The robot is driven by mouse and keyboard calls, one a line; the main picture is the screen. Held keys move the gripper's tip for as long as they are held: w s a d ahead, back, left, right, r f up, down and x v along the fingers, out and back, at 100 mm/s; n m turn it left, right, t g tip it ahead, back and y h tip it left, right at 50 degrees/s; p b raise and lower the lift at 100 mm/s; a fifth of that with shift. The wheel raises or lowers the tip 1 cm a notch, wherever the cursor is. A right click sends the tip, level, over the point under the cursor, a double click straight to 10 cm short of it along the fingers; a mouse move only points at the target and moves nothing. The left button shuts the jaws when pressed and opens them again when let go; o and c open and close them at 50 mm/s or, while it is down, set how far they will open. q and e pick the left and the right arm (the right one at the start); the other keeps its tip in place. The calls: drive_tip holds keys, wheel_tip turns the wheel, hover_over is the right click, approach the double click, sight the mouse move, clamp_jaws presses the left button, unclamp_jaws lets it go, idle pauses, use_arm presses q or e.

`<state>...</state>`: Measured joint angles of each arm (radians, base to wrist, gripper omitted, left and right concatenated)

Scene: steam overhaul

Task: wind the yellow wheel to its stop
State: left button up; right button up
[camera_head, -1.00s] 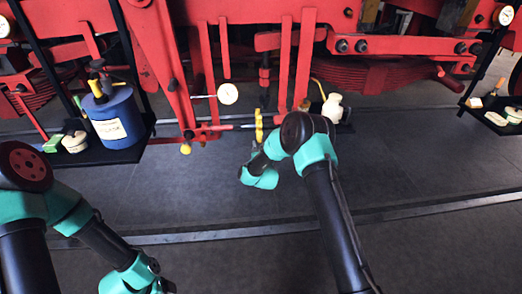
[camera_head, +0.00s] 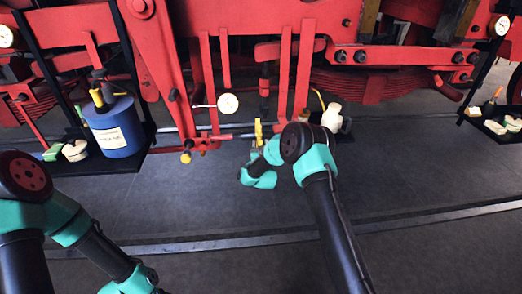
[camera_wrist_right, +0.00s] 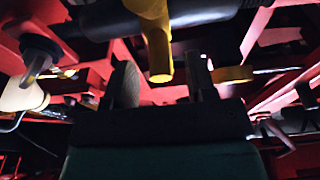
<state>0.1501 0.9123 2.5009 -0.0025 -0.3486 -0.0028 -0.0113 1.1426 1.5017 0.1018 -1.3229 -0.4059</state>
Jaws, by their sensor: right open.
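The yellow wheel (camera_head: 258,131) sits edge-on at the right end of a horizontal rod under the red frame, in the head view. In the right wrist view a yellow arm of the wheel (camera_wrist_right: 158,50) hangs down between the two fingers of my right gripper (camera_wrist_right: 163,82). The fingers stand apart, with a visible gap on each side of the yellow arm. Another yellow piece (camera_wrist_right: 232,74) shows right of the fingers. In the head view my right forearm and wrist hide part of the area below the wheel. My left gripper is outside the picture.
A dial gauge (camera_head: 228,104) stands left of the wheel, and a cream bottle (camera_head: 332,117) to its right. A blue canister (camera_head: 115,125) stands on a dark hanging shelf at left. Red bars hang close above the wheel. The dark floor below is clear.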

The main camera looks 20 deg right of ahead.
drive_tip(key=shift+x, duration=1)
drive_tip(key=shift+c, duration=0.2)
clamp_jaws()
idle(0.6)
drive_tip(key=shift+f, duration=0.1)
drive_tip(key=shift+s+f, duration=0.1)
drive_tip(key=shift+f, duration=1.25)
drive_tip(key=shift+f, duration=0.15)
drive_tip(key=shift+w+f, duration=0.2)
drive_tip(key=shift+f, duration=0.4)
drive_tip(key=shift+w+f, duration=0.2)
drive_tip(key=shift+f, duration=0.4)
